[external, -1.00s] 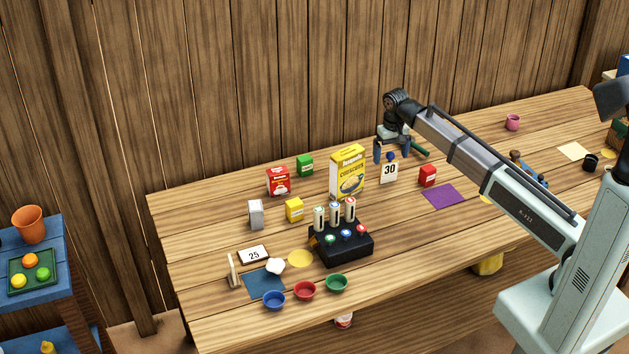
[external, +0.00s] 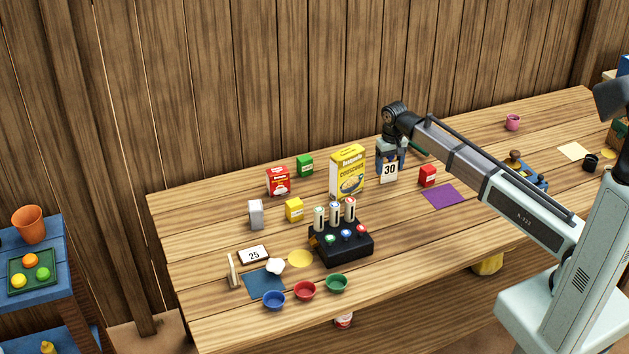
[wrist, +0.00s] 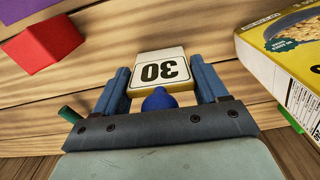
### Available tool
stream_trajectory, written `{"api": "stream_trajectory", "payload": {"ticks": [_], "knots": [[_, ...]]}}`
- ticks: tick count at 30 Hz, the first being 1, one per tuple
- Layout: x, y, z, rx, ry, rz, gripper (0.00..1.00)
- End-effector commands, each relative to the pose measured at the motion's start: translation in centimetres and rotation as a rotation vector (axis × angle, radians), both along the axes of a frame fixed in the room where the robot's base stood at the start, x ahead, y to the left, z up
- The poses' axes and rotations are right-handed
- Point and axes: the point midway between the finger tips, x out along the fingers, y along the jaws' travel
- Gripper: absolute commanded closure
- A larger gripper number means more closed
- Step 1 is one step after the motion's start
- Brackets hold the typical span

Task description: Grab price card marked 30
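The price card marked 30 (external: 390,171) stands upright on the table, right of the yellow couscous box. It is white with black digits. In the wrist view the card (wrist: 160,70) appears upside down, with a blue round knob (wrist: 159,99) at its near edge. My gripper (wrist: 163,75) is over the card, its two blue fingers on either side of the card and knob. The fingers look spread, with no clear grip on it.
The couscous box (external: 347,172) stands close to the card's left; it also shows in the wrist view (wrist: 285,60). A red block (external: 427,176) and a purple sheet (external: 443,196) lie to the right. Another card marked 25 (external: 253,254) lies at the front left.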

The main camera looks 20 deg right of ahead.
Motion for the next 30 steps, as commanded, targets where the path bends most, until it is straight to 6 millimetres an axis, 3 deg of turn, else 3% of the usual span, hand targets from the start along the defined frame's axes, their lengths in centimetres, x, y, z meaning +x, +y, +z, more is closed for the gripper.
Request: {"api": "stream_trajectory", "payload": {"ticks": [10,20,30], "knots": [[0.0,0.0,0.0,0.0,0.0,0.0,0.59],[0.1,0.0,0.6,0.0,-0.001,0.0,0.6],[0.1,0.0,5.7,0.0,-0.002,0.0,0.6]]}}
